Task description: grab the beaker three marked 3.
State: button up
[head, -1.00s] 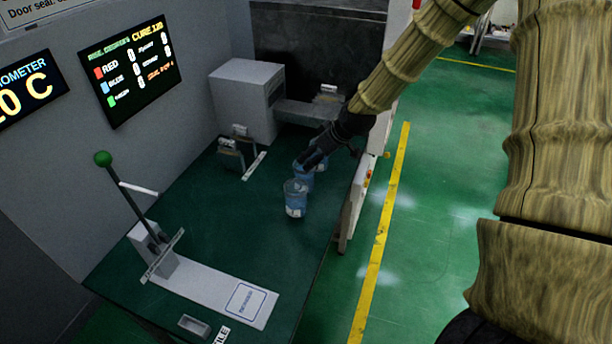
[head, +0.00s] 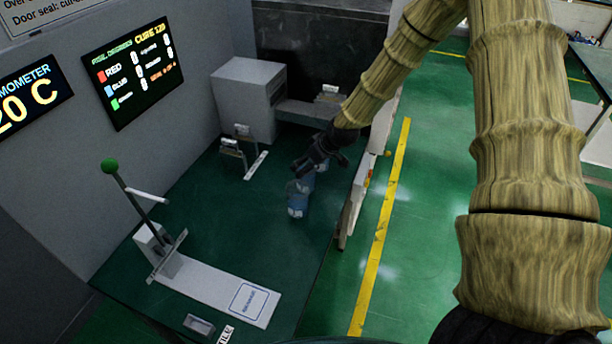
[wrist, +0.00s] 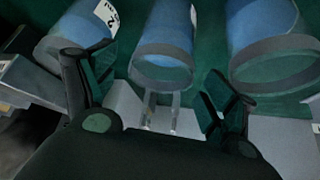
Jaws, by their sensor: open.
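Three blue-tinted clear beakers stand in a row on the dark green bench. In the head view the nearest beaker (head: 298,206) shows most, a second (head: 303,184) is close behind it, and the rest is largely hidden by my gripper (head: 303,168). In the wrist view my gripper (wrist: 160,105) is open and empty, with the middle beaker (wrist: 166,40) ahead between its fingers. The left beaker (wrist: 75,40) has a white label with a mark that looks like 2. The right beaker (wrist: 268,35) shows only a label edge. I cannot read a 3 anywhere.
A grey box (head: 248,98) stands at the back of the bench, with a small metal stand (head: 235,150) left of the beakers. A lever press (head: 150,235) with a green knob is at the front left. A low white wall (head: 353,195) edges the bench on the right.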

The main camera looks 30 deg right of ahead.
jog(key=shift+x, duration=1)
jog(key=shift+c, duration=0.2)
jog(key=shift+w, duration=0.1)
jog(key=c, duration=1.7)
